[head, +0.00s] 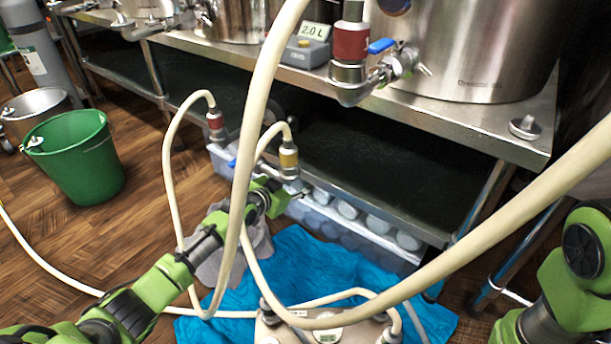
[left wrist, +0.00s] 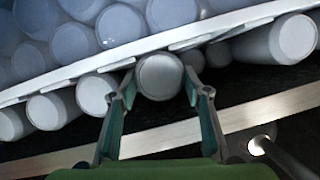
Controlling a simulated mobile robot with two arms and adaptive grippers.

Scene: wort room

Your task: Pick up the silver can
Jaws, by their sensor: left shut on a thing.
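In the left wrist view a pale silver can (left wrist: 160,77) shows end-on between the two fingers of my left gripper (left wrist: 162,88), which is shut on it. In the head view my left gripper (head: 292,193) reaches in under the steel table, at the near side of a clear plastic bin of cans (head: 325,226). The held can cannot be made out there. Several similar cans lie beside it along the bin's white rim (left wrist: 60,86). My right arm shows at the right edge of the head view, but its gripper is out of frame.
A pale hose (head: 245,150) crosses in front of my left arm. The steel table (head: 480,125) overhangs the bin. A blue cloth (head: 305,262) lies on the floor, with a steel vessel with hoses (head: 345,333) in front. A green bucket (head: 78,165) stands at the left.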

